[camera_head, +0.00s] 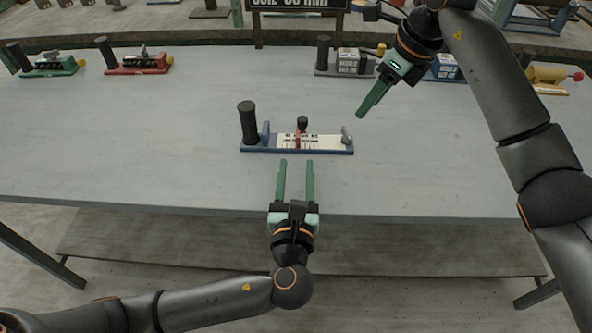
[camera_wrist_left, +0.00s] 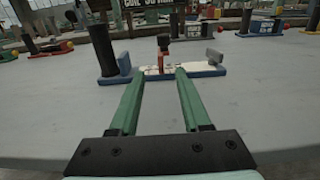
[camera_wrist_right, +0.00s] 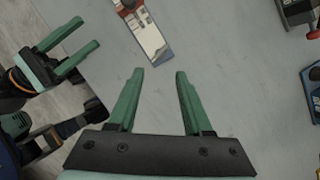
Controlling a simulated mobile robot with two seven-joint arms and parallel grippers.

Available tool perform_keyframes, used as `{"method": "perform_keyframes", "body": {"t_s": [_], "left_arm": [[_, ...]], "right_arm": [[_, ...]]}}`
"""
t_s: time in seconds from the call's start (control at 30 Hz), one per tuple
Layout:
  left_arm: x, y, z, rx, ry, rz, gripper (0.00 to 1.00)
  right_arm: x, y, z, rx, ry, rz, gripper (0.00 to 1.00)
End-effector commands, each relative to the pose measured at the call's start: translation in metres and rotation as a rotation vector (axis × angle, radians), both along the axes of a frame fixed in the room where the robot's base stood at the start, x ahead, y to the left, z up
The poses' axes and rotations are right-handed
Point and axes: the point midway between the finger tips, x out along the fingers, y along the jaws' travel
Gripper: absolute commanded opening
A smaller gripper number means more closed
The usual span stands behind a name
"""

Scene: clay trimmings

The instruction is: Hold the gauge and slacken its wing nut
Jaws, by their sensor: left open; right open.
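The gauge (camera_head: 315,151) lies at the middle of the grey table. It has a blue base, an upright black handle (camera_head: 248,122) at its left end, a white scale plate and a red slider (camera_head: 297,138) topped by a dark knob (camera_head: 302,122). A grey piece (camera_head: 347,135) stands at its right end. I cannot tell which part is the wing nut. My left gripper (camera_head: 297,162) is open, empty, just in front of the gauge, its fingers pointing at it. My right gripper (camera_head: 361,112) is open, empty, above the table behind and right of the gauge. The right wrist view shows part of the gauge (camera_wrist_right: 150,40).
Green (camera_head: 50,70) and red (camera_head: 138,69) devices stand at the back left. Devices with grey blocks (camera_head: 347,62) stand at the back right, near a yellow one (camera_head: 548,76). A dark sign (camera_head: 297,4) stands behind. The table around the gauge is clear.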

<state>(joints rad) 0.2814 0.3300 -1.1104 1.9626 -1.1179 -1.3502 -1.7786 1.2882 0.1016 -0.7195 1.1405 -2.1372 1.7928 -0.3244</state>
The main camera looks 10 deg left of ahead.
Motion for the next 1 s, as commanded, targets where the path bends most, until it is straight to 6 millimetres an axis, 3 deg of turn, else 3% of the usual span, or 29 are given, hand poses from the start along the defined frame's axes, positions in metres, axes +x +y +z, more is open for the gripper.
{"method": "perform_keyframes", "body": {"t_s": [0.17, 0.6, 0.8, 1.0], "left_arm": [[0.018, 0.003, 0.0, 0.008, -0.003, 0.0, 0.47], [0.098, 0.016, 0.0, 0.004, -0.001, 0.0, 0.47], [0.118, 0.019, 0.0, 0.003, -0.001, 0.0, 0.47], [0.122, 0.019, 0.0, 0.001, 0.0, -0.002, 0.47]], "right_arm": [[0.0, 0.0, 0.0, 0.0, 0.0, 0.0, 0.5], [0.0, 0.0, 0.0, 0.0, 0.0, 0.0, 0.5], [0.0, 0.0, 0.0, 0.0, 0.0, 0.0, 0.5], [0.0, 0.0, 0.0, 0.0, 0.0, 0.0, 0.5]]}}
